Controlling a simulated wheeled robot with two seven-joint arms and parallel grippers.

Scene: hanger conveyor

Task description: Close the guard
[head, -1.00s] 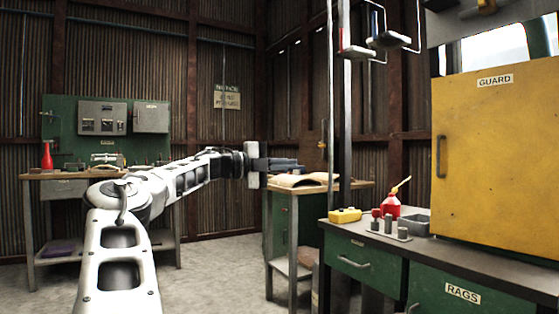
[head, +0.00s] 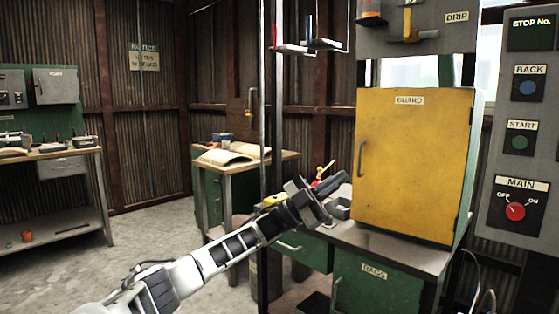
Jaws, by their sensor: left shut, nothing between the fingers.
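The guard (head: 415,150) is a yellow door panel labelled GUARD, standing upright on the workbench right of centre. It has a dark vertical handle (head: 362,158) near its left edge, and its right side edge shows. My left gripper (head: 338,183) is shut and empty. It is in front of and to the left of the guard, a little below the handle, and appears apart from it. My right gripper is not in view.
The bench top (head: 400,247) is clear in front of the guard. A control panel (head: 520,150) stands at the right. Vertical rails (head: 277,110) rise left of the guard.

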